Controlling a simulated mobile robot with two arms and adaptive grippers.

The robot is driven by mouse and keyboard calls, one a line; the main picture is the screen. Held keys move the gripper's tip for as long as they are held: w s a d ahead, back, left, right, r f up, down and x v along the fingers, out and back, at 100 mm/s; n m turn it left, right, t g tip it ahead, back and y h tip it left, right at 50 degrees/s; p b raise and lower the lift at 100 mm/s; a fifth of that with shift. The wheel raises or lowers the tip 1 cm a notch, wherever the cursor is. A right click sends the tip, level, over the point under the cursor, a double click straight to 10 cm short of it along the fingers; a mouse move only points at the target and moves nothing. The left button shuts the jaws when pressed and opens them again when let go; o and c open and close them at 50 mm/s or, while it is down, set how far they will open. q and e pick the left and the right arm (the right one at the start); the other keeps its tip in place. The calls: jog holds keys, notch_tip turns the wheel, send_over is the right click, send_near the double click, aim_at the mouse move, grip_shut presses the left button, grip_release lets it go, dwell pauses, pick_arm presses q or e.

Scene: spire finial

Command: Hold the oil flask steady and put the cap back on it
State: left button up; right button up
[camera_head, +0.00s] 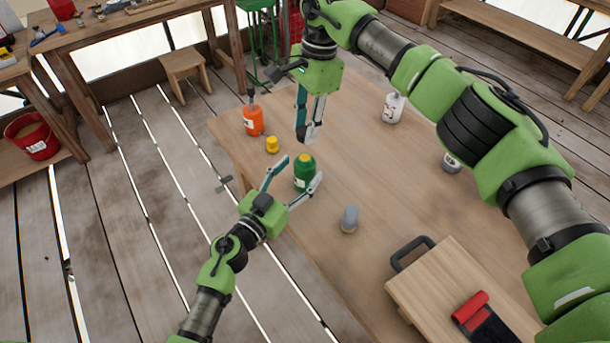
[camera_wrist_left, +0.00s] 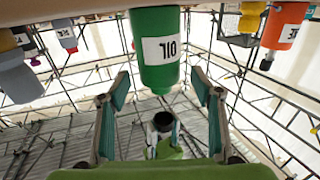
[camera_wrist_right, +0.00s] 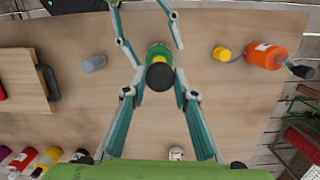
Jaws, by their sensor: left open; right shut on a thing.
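The green oil flask (camera_head: 304,184) stands upright on the wooden table with a yellow top. Its label reads upside down in the left wrist view (camera_wrist_left: 158,72). My left gripper (camera_head: 297,170) is open, with one finger on each side of the flask; contact is not clear. My right gripper (camera_head: 307,139) points down above the flask. It is shut on a dark round cap (camera_wrist_right: 160,77), which covers part of the flask (camera_wrist_right: 158,50) in the right wrist view. The cap is hard to see in the head view.
Behind the flask stand a small yellow-topped item (camera_head: 272,145) and an orange bottle (camera_head: 253,121). A grey item (camera_head: 349,219) stands to the right. A white bottle (camera_head: 393,109) stands farther back. A wooden board (camera_head: 440,285) with a black handle lies at the front right.

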pick_arm(q)
jog(key=shift+x, duration=1.55)
grip_shut()
pick_arm(e)
send_over(305, 158)
jog(key=shift+w+d+f, duration=0.1)
jog(key=shift+f, duration=1.15)
jog(key=shift+w+f, duration=0.1)
jog(key=shift+f, duration=1.1)
jog(key=shift+f, duration=0.1)
jog(key=shift+f, duration=0.8)
jog(key=shift+f, duration=0.6)
